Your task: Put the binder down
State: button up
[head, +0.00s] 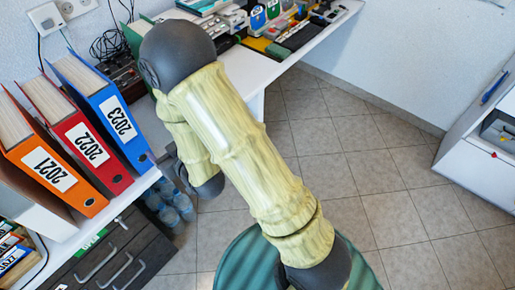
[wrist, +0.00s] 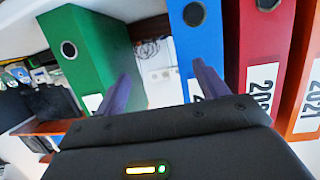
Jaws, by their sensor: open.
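An orange binder labelled 2021 (head: 50,165), a red binder labelled 2022 (head: 82,140) and a blue binder labelled 2023 (head: 110,115) stand side by side on the white shelf at the left of the head view. In the wrist view, the blue binder (wrist: 200,45), red binder (wrist: 262,50) and orange binder (wrist: 305,70) stand on the right. A green binder (wrist: 95,45) stands left of them, with a gap before the blue one. My gripper (wrist: 163,78) is open, its purple fingers apart, one before the green binder and one before the blue. Contact cannot be told. My arm hides the gripper in the head view.
The white shelf (head: 150,180) runs along the left wall, with cables and devices (head: 120,70) behind the binders. A dark drawer unit (head: 115,250) and bottles (head: 175,207) are below. A white cabinet (head: 475,170) stands at right. The tiled floor (head: 370,180) between is clear.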

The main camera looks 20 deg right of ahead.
jog(key=w+d+m+g+h, duration=0.1)
jog(key=d+g+h, duration=0.15)
jog(key=d, duration=0.35)
jog(key=s+d+r+m+g+h, duration=0.2)
jog(key=s+d+g, duration=0.2)
jog(key=s+d, duration=0.3)
jog(key=s+d+r+m+g+h, duration=0.2)
jog(key=s+d+g, duration=0.2)
jog(key=s+d, duration=0.3)
jog(key=d, duration=0.3)
jog(key=shift+r, duration=0.35)
